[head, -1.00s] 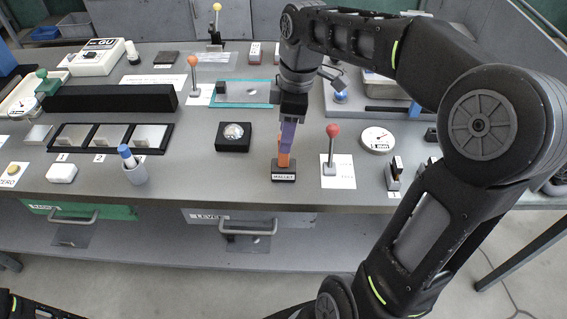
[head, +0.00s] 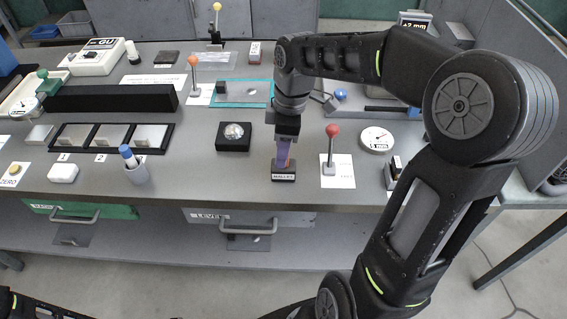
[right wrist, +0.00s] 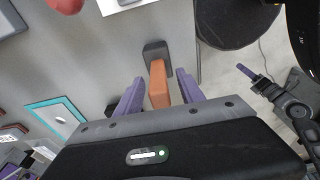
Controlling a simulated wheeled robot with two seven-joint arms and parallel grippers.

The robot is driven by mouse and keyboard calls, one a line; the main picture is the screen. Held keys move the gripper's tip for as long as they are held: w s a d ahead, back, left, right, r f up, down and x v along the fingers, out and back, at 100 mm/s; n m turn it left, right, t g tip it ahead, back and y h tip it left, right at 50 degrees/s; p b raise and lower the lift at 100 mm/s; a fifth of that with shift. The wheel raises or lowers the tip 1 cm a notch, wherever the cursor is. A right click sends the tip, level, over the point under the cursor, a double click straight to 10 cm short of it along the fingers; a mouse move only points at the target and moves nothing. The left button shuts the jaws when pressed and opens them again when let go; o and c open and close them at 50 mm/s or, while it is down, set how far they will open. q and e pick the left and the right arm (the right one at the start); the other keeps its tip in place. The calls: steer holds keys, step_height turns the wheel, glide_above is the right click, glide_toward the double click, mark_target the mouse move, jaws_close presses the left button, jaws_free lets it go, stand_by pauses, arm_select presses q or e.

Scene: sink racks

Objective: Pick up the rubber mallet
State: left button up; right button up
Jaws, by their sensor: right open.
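The mallet shows in the right wrist view as an orange upright handle (right wrist: 159,88) rising from a dark block (right wrist: 156,50). In the head view the dark block (head: 284,176) bears a white label at the bench's front edge, and the fingers mostly hide the handle. My right gripper (head: 284,158) points down over it. In the right wrist view its purple fingers (right wrist: 160,78) are open, one on each side of the handle, with gaps showing. My left gripper (right wrist: 247,72) appears at the right of that view; its opening is unclear.
A red-knobbed lever (head: 332,132) stands close right of the mallet. A black block with a shiny dome (head: 234,137) is to its left. A round dial (head: 376,139) lies further right. Bare bench lies between the dome block and the pen cup (head: 136,172).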

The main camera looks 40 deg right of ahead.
jaws_close()
stand_by(0.6)
